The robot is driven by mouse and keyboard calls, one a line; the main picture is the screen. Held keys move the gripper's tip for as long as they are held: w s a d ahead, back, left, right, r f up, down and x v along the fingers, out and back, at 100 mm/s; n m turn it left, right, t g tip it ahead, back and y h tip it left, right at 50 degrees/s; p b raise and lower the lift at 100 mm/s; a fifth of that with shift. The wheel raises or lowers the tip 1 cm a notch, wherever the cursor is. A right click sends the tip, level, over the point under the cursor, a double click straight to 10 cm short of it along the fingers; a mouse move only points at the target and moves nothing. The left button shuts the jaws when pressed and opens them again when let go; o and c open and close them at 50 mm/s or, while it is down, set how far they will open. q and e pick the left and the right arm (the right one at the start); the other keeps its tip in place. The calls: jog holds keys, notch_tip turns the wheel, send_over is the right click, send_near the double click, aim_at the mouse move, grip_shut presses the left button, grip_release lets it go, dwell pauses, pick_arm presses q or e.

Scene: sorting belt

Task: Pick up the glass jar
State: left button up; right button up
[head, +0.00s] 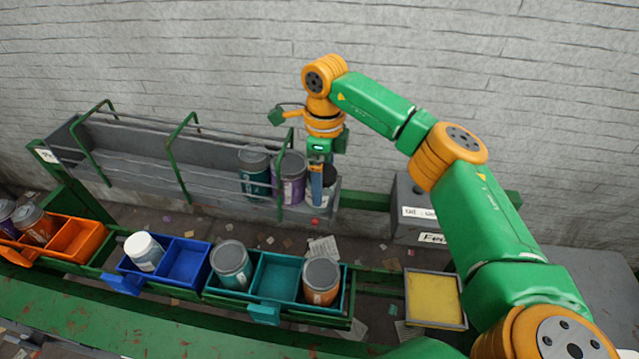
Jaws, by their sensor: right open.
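My right gripper (317,190) points down at the right end of the grey rack (150,150), with its blue fingers open. A pale jar with a dark top (330,190) stands right behind and beside the fingers and is partly hidden by them. I cannot tell whether the fingers are around it or touching it. To its left in the rack stand a purple jar (290,180) and a teal jar (254,174), both grey-lidded. Which jar is glass is not clear from this view. My left gripper is not in view.
Green rails cross the rack's front. Along the green belt stand an orange bin (85,243), a blue bin (188,285) and a teal bin (273,300), several compartments holding jars. A yellow tray (433,298) and a grey box (408,192) stand to the right.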

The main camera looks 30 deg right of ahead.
notch_tip(320, 180, down, 2)
jog(key=shift+w+d+f, duration=0.1)
jog(key=shift+w+f, duration=0.05)
jog(key=shift+f, duration=0.05)
jog(key=shift+w+f, duration=0.1)
jog(key=c, duration=0.7)
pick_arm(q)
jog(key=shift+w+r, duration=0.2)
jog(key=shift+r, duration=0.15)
pick_arm(e)
jog(key=c, duration=0.7)
jog(key=shift+o, duration=0.2)
